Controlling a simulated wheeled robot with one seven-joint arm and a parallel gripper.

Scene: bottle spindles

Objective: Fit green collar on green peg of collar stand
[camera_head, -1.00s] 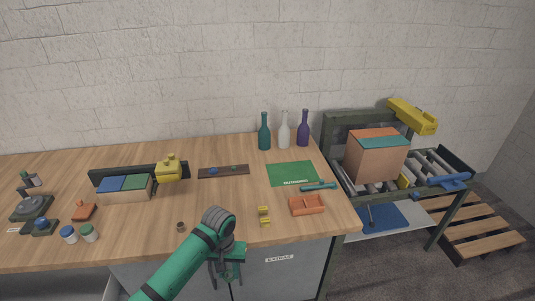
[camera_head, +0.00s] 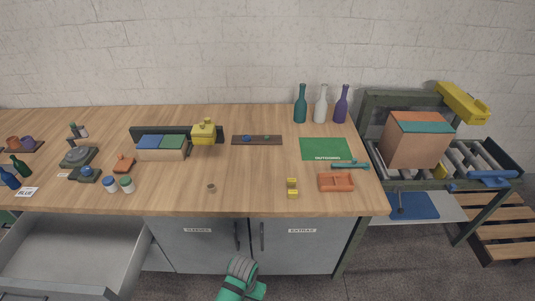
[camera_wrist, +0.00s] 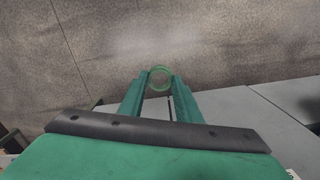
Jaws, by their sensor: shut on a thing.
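My gripper (camera_wrist: 160,86) is shut on the green collar (camera_wrist: 151,83), a thin ring held between the two fingertips in the wrist view. In the head view my green arm end (camera_head: 240,283) is low at the bottom edge, in front of the cabinet, and the collar cannot be made out there. A dark brown board (camera_head: 257,143) lies on the bench, left of the green mat. It bears a small blue piece (camera_head: 246,138) and a small green piece (camera_head: 267,138), and looks like the collar stand. My gripper is well apart from it.
Three bottles (camera_head: 321,105) stand at the back right of the wooden bench (camera_head: 260,185). An open drawer (camera_head: 75,255) juts out at lower left.

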